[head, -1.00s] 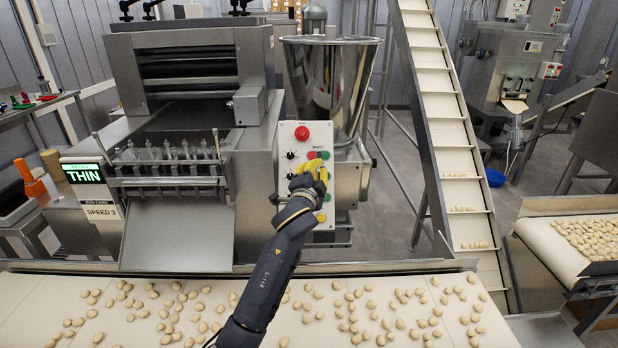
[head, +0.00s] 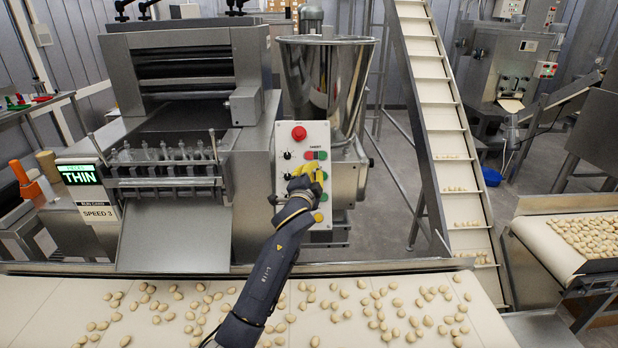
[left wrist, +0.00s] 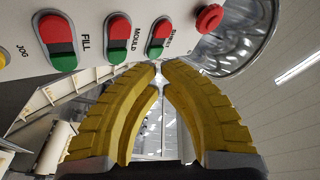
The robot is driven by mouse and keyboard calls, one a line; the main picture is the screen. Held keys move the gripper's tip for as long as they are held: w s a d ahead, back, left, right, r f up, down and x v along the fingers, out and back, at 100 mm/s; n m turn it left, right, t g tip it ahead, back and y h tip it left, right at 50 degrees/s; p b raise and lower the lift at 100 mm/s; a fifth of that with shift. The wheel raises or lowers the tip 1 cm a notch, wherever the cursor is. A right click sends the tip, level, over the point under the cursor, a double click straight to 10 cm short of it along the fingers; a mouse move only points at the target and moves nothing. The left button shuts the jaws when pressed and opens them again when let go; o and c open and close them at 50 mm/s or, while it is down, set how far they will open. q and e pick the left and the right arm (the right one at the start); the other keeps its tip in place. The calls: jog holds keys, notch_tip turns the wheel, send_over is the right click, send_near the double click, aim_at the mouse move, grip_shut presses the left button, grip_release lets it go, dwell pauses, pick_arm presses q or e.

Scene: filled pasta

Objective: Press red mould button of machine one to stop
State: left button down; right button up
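The white button panel (head: 316,138) is on the front of machine one, with a red knob (head: 299,132) near its top. In the left wrist view the red mould button (left wrist: 118,26) sits above a green half (left wrist: 122,50), beside the label MOULD. My left gripper (head: 311,168) is in front of the panel and covers some of its middle. Its yellow fingers (left wrist: 159,65) meet at the tips, just below the row of buttons in the left wrist view. No contact with the mould button shows. My right gripper is out of view.
Other red-green buttons flank it: FILL (left wrist: 57,32) and another (left wrist: 158,36). A steel hopper (head: 328,80) stands behind the panel. A belt (head: 40,300) with pasta pieces crosses in front. An inclined conveyor (head: 443,130) rises at the right.

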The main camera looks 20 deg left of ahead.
aim_at(312, 171)
pick_arm(q)
jog(key=shift+w+a+f, duration=0.2)
jog(key=shift+w+f, duration=0.2)
jog(key=shift+w, duration=0.2)
jog(key=shift+w+a+f, duration=0.2)
jog(key=shift+w+f, duration=0.2)
jog(key=shift+w, duration=0.25)
jog(key=shift+w+a+f, duration=0.2)
jog(key=shift+w+f, duration=0.2)
jog(key=shift+w, duration=0.2)
jog(key=shift+w+f, duration=0.1)
jog(key=shift+w, duration=0.1)
jog(key=shift+w+a+f, duration=0.1)
jog(key=shift+w+f, duration=0.05)
dwell(0.4)
jog(key=shift+w+a+f, duration=0.15)
jog(key=shift+w+f, duration=0.05)
jog(key=shift+w, duration=0.15)
dwell(0.9)
jog(key=shift+s, duration=0.15)
jog(key=shift+s+d+r, duration=0.25)
jog(key=shift+s+r, duration=0.2)
jog(key=shift+s, duration=0.1)
jog(key=shift+s, duration=0.1)
dwell(0.4)
